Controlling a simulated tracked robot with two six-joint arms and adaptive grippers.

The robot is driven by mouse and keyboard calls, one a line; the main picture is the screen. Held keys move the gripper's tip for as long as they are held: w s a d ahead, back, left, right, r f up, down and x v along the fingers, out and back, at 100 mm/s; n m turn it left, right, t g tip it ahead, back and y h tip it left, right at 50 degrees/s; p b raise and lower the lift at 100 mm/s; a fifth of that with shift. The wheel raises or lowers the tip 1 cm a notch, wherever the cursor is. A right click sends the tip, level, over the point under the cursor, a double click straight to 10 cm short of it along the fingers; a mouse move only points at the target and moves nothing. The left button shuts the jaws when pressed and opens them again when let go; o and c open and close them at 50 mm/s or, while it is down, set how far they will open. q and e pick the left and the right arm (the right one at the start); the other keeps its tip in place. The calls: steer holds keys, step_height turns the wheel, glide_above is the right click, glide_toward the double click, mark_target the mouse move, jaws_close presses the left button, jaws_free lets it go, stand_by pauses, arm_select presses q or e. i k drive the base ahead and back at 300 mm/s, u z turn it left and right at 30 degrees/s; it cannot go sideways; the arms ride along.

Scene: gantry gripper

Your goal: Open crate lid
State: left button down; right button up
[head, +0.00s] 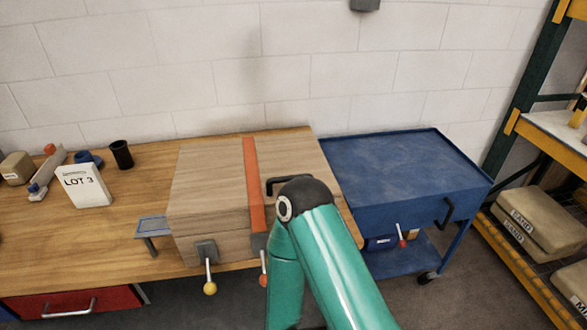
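The wooden crate (200,248) stands near the front edge of the workbench, and its lid (210,183) lies flat on it and looks closed. An orange strap (254,185) runs across the lid and down the front. A black handle (280,180) sits on the lid right of the strap, partly behind my green arm. A grey latch with a yellow-knobbed lever (210,288) is on the crate front, its lever hanging down. Neither gripper shows in the head view.
My green arm's bent joint stands before the crate's right side. A blue wheeled cart (410,175) is right of the bench (120,200). A small blue-topped stand (154,227), a LOT 3 sign (84,186) and a black cup (121,154) are left. Shelving with sandbags (540,220) is far right.

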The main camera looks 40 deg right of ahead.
mark_target(219, 186)
steer(key=z, duration=0.1)
steer(key=k, duration=1.25)
steer(key=z, duration=0.45)
steer(key=i, duration=0.9)
steer(key=z, duration=0.05)
